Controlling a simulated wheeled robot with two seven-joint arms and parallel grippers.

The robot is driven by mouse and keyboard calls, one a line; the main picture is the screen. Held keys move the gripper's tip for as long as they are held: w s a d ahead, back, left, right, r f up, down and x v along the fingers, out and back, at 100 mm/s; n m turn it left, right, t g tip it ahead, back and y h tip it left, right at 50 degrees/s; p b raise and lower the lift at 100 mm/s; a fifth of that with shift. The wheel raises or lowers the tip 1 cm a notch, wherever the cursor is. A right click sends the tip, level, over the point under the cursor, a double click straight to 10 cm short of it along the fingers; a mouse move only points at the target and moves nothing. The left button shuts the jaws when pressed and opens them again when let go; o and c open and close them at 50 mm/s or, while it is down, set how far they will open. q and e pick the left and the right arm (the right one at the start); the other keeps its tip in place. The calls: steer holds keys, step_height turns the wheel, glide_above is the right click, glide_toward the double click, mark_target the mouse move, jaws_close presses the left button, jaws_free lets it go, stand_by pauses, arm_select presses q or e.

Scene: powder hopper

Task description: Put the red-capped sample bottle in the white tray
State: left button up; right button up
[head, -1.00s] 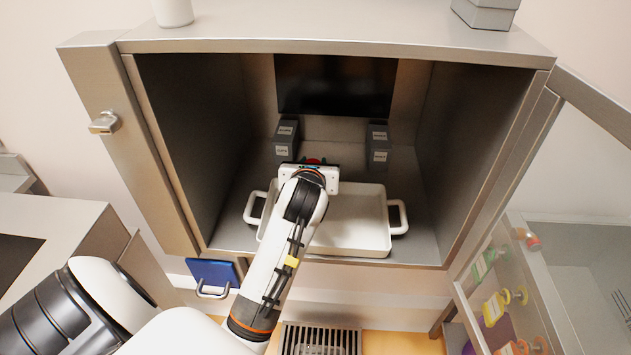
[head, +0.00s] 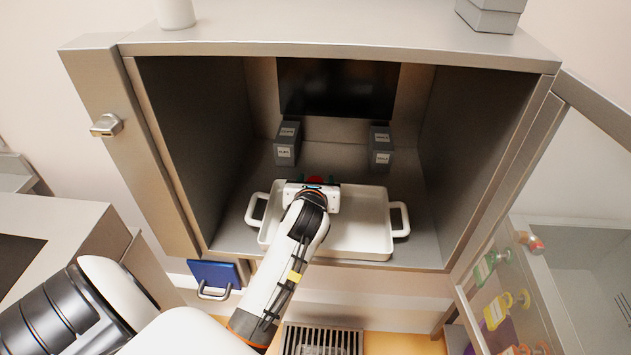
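The red-capped sample bottle shows only as its red cap (head: 315,180), just beyond my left gripper (head: 313,188). The rest of the bottle is hidden behind the gripper. The fingers are hidden too, but the cap moves along with the gripper, so it appears held. The white tray (head: 365,242) with two side handles lies on the cabinet floor. The gripper is over the back part of the tray; whether the bottle touches the tray cannot be seen. My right gripper is not in view.
Grey labelled boxes stand at the back left (head: 287,145) and back right (head: 381,150) of the cabinet. The cabinet's side walls (head: 190,140) and top (head: 340,32) close in the space. A glass door (head: 590,180) stands open at right. The tray's right half is clear.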

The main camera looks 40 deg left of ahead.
arm_select(q)
steer(key=shift+d+r, duration=0.1)
steer(key=shift+r, duration=0.05)
steer(key=b+v, duration=0.2)
steer(key=v, duration=1)
